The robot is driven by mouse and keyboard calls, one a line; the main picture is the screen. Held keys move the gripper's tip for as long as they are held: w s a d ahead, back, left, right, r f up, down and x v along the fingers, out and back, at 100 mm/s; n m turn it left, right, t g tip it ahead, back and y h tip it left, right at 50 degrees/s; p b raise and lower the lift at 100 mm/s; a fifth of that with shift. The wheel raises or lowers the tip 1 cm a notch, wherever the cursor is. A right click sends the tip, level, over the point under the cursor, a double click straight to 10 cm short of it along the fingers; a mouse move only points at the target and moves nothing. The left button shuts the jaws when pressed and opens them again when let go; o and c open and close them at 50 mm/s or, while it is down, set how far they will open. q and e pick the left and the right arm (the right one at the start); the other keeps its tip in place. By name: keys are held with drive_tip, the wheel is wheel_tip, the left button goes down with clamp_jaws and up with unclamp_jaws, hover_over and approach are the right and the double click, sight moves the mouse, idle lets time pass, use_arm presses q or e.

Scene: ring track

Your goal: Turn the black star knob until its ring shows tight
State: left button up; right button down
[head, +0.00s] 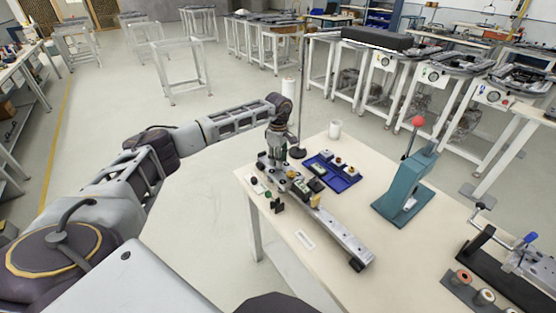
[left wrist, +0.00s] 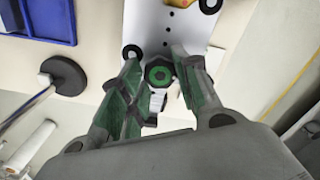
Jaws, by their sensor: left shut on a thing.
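My left gripper (left wrist: 157,75) reaches down from above, its green-padded fingers on either side of a dark round knob. The black knob (left wrist: 158,76) sits between the fingertips and shows a green ring around a dark centre. It stands at the end of a pale metal plate with dark holes (left wrist: 172,38). In the head view the left gripper (head: 279,151) is over the far end of the metal rail fixture (head: 335,233). The knob is hidden there by the gripper. My right gripper is not in view.
A blue tray (head: 347,184) with small parts lies right of the gripper, near a thin post on a round black base (head: 297,153). A white cup (head: 335,129) and a teal lever press (head: 405,195) stand beyond.

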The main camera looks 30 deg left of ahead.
use_arm(q)
drive_tip(key=shift+w+r+m, duration=0.2)
drive_tip(key=shift+r+m, duration=0.1)
drive_tip(key=shift+r, duration=0.1)
drive_tip(key=shift+d, duration=0.1)
drive_tip(key=o, duration=1)
drive_tip(key=shift+s+d, duration=0.1)
drive_tip(key=shift+s, duration=0.05)
drive_tip(key=shift+f, duration=0.1)
drive_tip(key=shift+f, duration=0.1)
wheel_tip(320, 180, up, 12)
drive_tip(key=shift+r, duration=0.1)
idle(0.4)
